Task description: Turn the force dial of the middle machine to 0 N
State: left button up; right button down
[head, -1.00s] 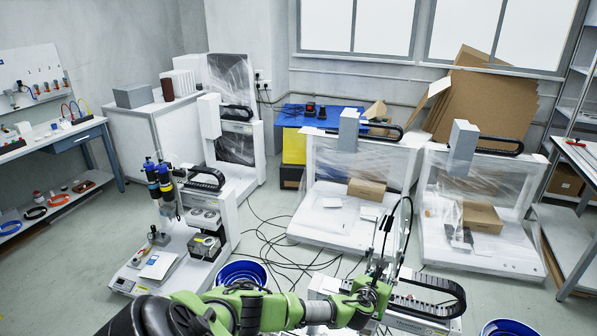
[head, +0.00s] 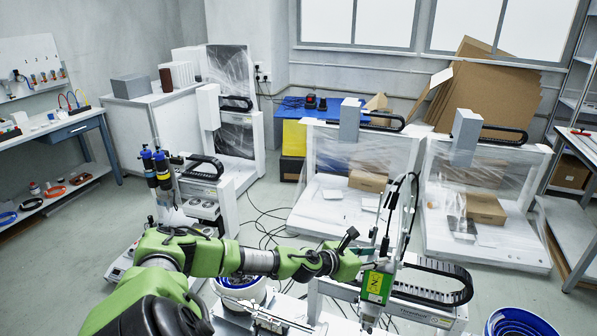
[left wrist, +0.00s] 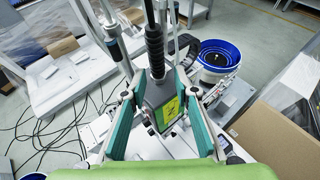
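My left gripper (head: 372,250) is at the upper part of this head. In the left wrist view its two teal fingers (left wrist: 156,90) stand apart, with a black cylindrical part (left wrist: 154,50) and the labelled head (left wrist: 165,108) showing between or beyond them. I cannot tell whether either finger touches. I cannot make out the force dial or its reading. My right gripper is not in view.
A machine with black and blue screwdrivers (head: 157,170) stands left. Two plastic-wrapped machines stand behind, with cardboard boxes (head: 368,181) on their bases. Blue-lined bowls (head: 515,322) flank the front machine. Black cables lie on the floor (head: 262,225). A cardboard box (left wrist: 280,135) is close in the wrist view.

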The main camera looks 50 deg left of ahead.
pick_arm(q)
jog(key=d+b+v, duration=0.1)
jog(key=b+v, duration=0.1)
jog(key=v, duration=0.6)
jog(key=s+a+f+n+g+y+p, duration=0.1)
jog(key=s+a+f+n+y+p, duration=0.15)
jog(key=f+n, duration=0.35)
jog(key=s+a+f+n+g+y+p, duration=0.1)
jog(key=a+f+n+p, duration=0.3)
jog(key=f+n, duration=0.2)
jog(key=s+d+f+n+g+p, duration=0.2)
jog(key=s+f+n+p, duration=0.3)
jog(key=s+f+n, duration=0.4)
jog(key=s+f+g, duration=0.1)
jog(key=s+f, duration=0.2)
jog(key=f, duration=0.1)
jog(key=shift+s+n+g+y, duration=0.3)
jog(key=shift+n+g+y, duration=0.05)
jog(key=shift+n+g, duration=0.05)
